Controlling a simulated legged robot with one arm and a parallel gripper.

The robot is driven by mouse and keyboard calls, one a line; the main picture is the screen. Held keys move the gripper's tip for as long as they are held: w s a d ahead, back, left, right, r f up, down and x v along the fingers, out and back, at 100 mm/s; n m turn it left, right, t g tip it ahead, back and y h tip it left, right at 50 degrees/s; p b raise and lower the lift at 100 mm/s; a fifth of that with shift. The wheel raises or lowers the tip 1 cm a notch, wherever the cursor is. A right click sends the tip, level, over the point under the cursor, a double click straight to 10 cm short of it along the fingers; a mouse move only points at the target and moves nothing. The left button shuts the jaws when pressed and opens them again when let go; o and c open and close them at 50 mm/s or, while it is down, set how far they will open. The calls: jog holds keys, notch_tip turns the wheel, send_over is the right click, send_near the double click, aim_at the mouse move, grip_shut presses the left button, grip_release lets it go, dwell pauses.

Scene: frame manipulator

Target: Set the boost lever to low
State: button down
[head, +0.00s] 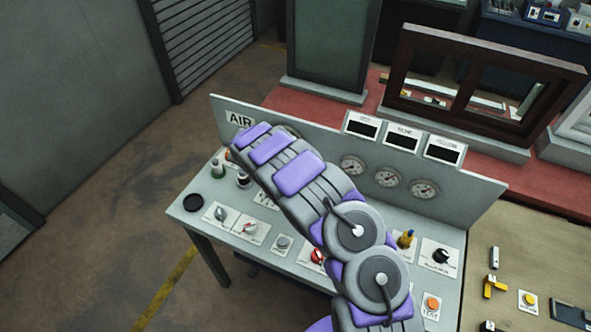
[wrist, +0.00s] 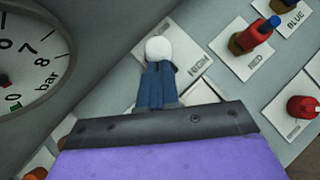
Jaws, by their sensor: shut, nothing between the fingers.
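In the wrist view, a round white knob (wrist: 158,49), seemingly the boost lever's end, shows right at the tips of my gripper (wrist: 160,70). A plate beside it carries a label that reads like HIGH (wrist: 198,63). My gripper's two dark blue fingers are together with nothing between them; they overlap the knob's lower edge, and I cannot tell whether they touch it. The lever's shaft is hidden. In the head view my arm covers this part of the panel (head: 205,237), and neither the lever nor my fingertips can be made out.
A pressure gauge (wrist: 25,65) marked bar is close on the left in the wrist view. Right of the knob stand a red-and-blue fitting (wrist: 255,35) and a red knob (wrist: 302,107). The panel's upright back board (head: 460,187) rises behind the controls.

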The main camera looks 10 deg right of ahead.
jog(key=shift+g+y, duration=0.4)
jog(key=shift+g, duration=0.1)
jog(key=w+d+p, duration=0.2)
jog(key=w+p, duration=0.1)
jog(key=shift+w+d+r, duration=0.15)
jog(key=shift+w+d, duration=0.15)
jog(key=shift+r, duration=0.15)
jog(key=shift+r+p, duration=0.35)
jog(key=shift+r, duration=0.35)
jog(key=shift+a, duration=0.1)
